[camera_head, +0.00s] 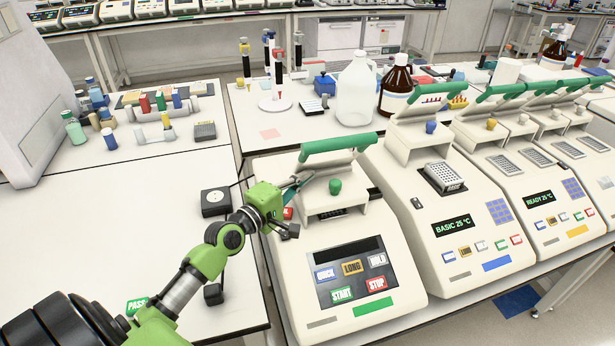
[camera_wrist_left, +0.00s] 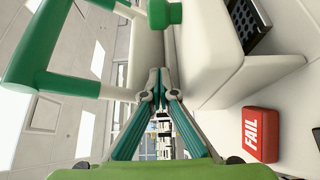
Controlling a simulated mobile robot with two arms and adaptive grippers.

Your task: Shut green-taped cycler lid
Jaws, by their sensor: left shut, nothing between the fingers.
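The green-taped cycler (camera_head: 318,285) is the nearest machine, with a strip of green tape (camera_head: 373,307) on its front. Its lid (camera_head: 348,185) stands raised, with a green bar handle (camera_head: 338,147) on top and a green knob (camera_head: 335,186) facing front. My left gripper (camera_head: 306,178) is shut and empty at the left side of the raised lid. In the left wrist view its closed fingertips (camera_wrist_left: 160,78) point along the lid's side, with the handle (camera_wrist_left: 22,45) to the left and the knob (camera_wrist_left: 164,14) above. Any contact is unclear. My right gripper is out of view.
A red FAIL block (camera_wrist_left: 260,134) sits close beside the cycler. A blue-taped cycler (camera_head: 440,210) and several others stand open to the right. A clear jug (camera_head: 356,90) and brown bottle (camera_head: 396,88) stand behind. The left table (camera_head: 80,230) is largely clear.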

